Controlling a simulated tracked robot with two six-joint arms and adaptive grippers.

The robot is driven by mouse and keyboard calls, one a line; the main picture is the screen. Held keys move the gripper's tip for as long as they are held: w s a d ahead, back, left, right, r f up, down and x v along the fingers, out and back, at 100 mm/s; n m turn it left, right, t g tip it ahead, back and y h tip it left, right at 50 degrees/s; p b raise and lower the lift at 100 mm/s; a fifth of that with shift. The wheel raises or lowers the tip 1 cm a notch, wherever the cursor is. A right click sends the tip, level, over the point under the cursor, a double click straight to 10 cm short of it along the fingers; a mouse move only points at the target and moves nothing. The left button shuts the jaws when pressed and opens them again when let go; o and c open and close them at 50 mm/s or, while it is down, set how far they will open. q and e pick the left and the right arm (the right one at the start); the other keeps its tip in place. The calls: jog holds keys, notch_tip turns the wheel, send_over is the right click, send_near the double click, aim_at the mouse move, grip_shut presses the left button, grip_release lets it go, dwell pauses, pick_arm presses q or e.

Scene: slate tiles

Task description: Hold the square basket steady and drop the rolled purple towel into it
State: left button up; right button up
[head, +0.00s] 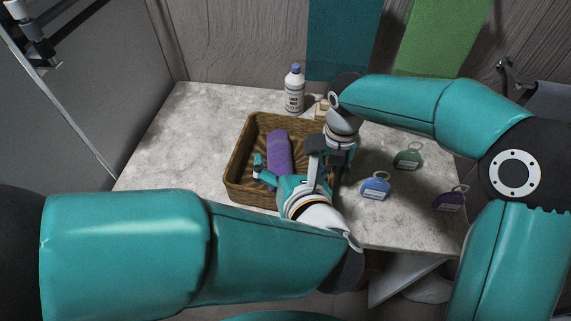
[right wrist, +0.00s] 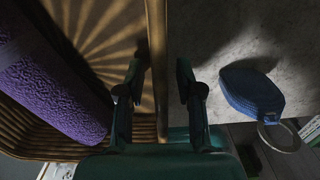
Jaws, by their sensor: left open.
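The square brown wicker basket (head: 238,172) stands on the marble counter; its rim (right wrist: 157,60) also shows in the right wrist view. The rolled purple towel (head: 279,148) lies inside it, and shows at the left of the right wrist view (right wrist: 50,82). My left gripper (head: 273,174) is open at the near end of the towel, over the basket's front side; one finger is partly hidden. My right gripper (right wrist: 160,88) is at the basket's right side, its fingers apart on either side of the rim, with gaps visible. In the head view its fingers are mostly hidden.
A white bottle with a blue cap (head: 294,90) stands behind the basket. Blue (head: 375,186), green (head: 408,157) and dark purple (head: 450,199) tagged items lie to the right. The counter's left part is clear. Teal and green towels hang behind.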

notch_tip(320, 180, up, 11)
jog(key=shift+r, duration=0.4)
